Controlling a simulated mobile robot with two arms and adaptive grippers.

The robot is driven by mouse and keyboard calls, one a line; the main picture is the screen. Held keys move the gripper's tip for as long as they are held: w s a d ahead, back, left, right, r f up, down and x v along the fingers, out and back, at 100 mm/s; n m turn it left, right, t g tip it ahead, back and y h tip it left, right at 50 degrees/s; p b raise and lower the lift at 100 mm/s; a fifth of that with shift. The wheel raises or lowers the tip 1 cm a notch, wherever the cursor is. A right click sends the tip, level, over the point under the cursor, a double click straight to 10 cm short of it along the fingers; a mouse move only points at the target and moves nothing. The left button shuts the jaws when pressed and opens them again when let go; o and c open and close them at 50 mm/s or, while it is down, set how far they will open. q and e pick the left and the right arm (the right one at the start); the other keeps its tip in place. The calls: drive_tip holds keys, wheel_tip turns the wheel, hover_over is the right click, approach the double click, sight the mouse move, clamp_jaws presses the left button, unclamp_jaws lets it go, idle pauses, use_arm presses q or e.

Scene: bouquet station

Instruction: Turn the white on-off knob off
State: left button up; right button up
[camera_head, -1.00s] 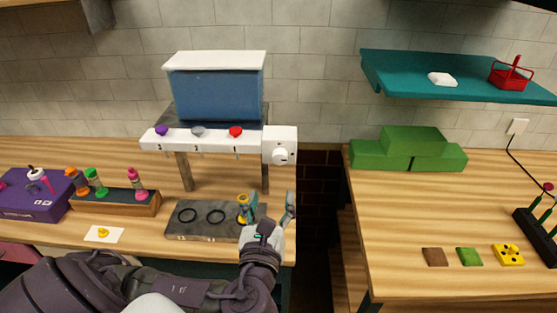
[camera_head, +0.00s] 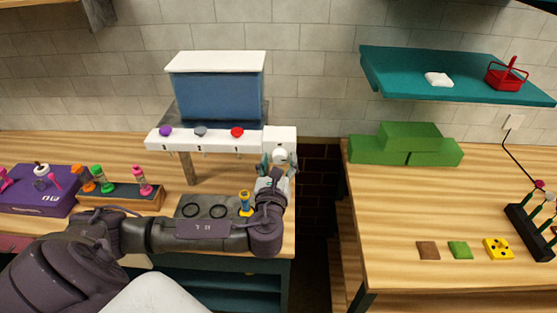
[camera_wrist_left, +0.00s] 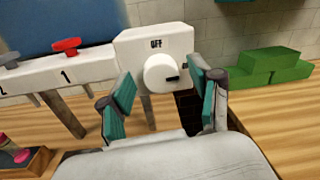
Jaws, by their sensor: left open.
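The white on-off knob (camera_head: 281,155) sits on the white box at the right end of the dispenser's rail. In the left wrist view the round knob (camera_wrist_left: 162,74) has a dark mark on its right side, and "OFF" is printed above it. My left gripper (camera_head: 278,162) is in front of the knob. Its teal fingers (camera_wrist_left: 163,103) are open, one on each side of the knob. I cannot tell whether they touch it. My right gripper is not in view.
The blue dispenser tank (camera_head: 216,93) stands behind a rail with purple, grey and red knobs (camera_head: 237,132). A yellow-and-blue item (camera_head: 245,203) stands on the grey ringed tray (camera_head: 185,208) below. Green blocks (camera_head: 407,147) sit across the gap, on the right counter.

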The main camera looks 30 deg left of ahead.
use_arm(q)
drive_tip(key=shift+c, duration=0.2)
drive_tip(key=c, duration=1.1)
drive_tip(key=n+b, duration=0.3)
drive_tip(key=n, duration=0.1)
drive_tip(key=shift+f, duration=0.25)
drive_tip(key=n+b, duration=0.4)
drive_tip(key=n, duration=0.1)
drive_tip(key=shift+f+n+y, duration=0.1)
drive_tip(key=shift+n+y, duration=0.2)
drive_tip(key=shift+y, duration=0.1)
drive_tip(key=n+b, duration=0.3)
drive_tip(key=n, duration=0.1)
drive_tip(key=shift+d+n, duration=0.1)
drive_tip(key=shift+n, duration=0.3)
drive_tip(key=shift+n+y+b, duration=0.3)
drive_tip(key=shift+n+b, duration=0.6)
drive_tip(key=shift+n, duration=1.2)
